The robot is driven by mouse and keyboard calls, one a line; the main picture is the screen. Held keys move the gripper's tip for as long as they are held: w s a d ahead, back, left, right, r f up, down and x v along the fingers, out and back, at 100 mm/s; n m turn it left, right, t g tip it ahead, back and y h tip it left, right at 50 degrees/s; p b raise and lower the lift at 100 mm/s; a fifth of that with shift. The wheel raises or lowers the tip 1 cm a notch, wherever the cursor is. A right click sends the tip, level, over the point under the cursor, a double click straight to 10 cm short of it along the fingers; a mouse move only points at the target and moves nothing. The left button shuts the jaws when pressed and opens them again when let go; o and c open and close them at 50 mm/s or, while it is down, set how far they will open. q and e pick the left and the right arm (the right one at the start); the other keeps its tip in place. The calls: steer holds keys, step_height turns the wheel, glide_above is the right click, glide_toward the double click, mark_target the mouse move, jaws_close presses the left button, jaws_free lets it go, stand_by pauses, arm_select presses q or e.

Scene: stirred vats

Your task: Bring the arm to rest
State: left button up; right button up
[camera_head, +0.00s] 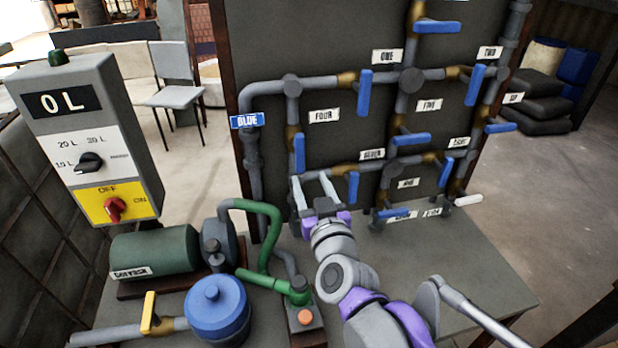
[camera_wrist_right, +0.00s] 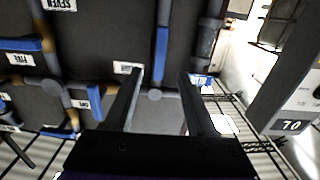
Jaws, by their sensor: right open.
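My right gripper (camera_head: 315,190) is in the middle of the head view, on the purple and grey arm that comes up from the bottom. Its two fingers are apart and point toward the pipe panel (camera_head: 330,118). Nothing shows between them. In the right wrist view the two dark fingers (camera_wrist_right: 160,95) are also spread, with a blue valve handle (camera_wrist_right: 162,55) on the panel beyond them. In the head view a blue handle (camera_head: 299,152) is just above the fingertips; I cannot tell whether they touch anything. My left gripper is not in view.
A control box (camera_head: 85,140) reading "0 L" stands at the left. Several blue handles cover the panel. The grey table (camera_head: 455,265) has bare room at right.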

stand_by(0.3)
steer(key=s+d+f+m+g+h+p, duration=0.1)
steer(key=s+d+f+g+p, duration=0.2)
steer(key=s+d+f+g, duration=0.3)
steer(key=s+d+f+m+g+h+p, duration=0.1)
steer(key=s+d+f+g+h+p, duration=0.1)
steer(key=s+d+f+g, duration=0.4)
steer(key=s+d+f, duration=0.1)
steer(key=s+f, duration=0.2)
steer(key=s, duration=0.3)
steer(key=s+d+f+p, duration=0.1)
steer(key=s+d+f, duration=0.1)
steer(key=s+f, duration=0.2)
steer(key=shift+s+d, duration=0.2)
steer(key=shift+s, duration=0.85)
